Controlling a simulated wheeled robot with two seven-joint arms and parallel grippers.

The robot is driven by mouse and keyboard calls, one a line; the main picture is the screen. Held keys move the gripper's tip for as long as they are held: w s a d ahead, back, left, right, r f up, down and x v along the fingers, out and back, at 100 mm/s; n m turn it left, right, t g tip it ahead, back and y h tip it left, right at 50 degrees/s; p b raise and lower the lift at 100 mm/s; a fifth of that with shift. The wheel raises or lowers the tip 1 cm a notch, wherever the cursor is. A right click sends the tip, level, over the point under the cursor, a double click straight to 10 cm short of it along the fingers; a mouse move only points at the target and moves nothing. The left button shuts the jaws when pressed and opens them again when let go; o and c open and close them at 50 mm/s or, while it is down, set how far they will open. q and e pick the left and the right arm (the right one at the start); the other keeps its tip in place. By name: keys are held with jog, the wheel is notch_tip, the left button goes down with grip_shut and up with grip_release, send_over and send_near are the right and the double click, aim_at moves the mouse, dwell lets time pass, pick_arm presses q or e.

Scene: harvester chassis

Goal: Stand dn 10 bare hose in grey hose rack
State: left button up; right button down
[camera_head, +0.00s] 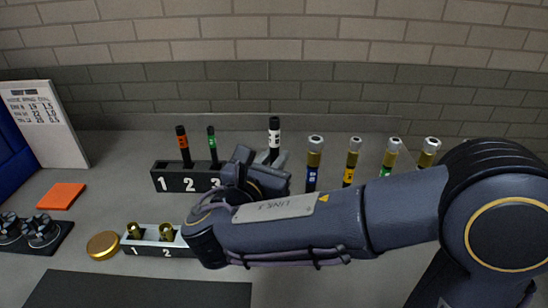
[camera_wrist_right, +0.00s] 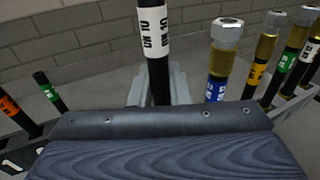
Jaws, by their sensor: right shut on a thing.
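The dn 10 bare hose (camera_head: 274,138) is black with a white band and stands roughly upright in my right gripper (camera_head: 272,158). In the right wrist view the band on the hose (camera_wrist_right: 153,35) reads DN 10, and the grey fingers are closed around it. Its lower end is hidden by my gripper, so I cannot tell whether it touches the rack. My left gripper is not in view.
Several hoses with metal fittings, including a blue-banded one (camera_head: 313,165), stand right of my gripper, behind my arm. A small numbered holder (camera_head: 150,246) with brass fittings, a brass disc (camera_head: 103,245) and an orange pad (camera_head: 60,196) lie at left. A brick wall closes the back.

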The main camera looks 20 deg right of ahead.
jog(key=shift+f+b, duration=2.3)
jog(key=shift+f, duration=1.4)
jog(key=shift+r+p, duration=0.1)
jog(key=shift+p, duration=0.5)
dwell(0.4)
jog(key=shift+p, duration=0.85)
dwell(1.0)
jog(key=shift+f, duration=0.25)
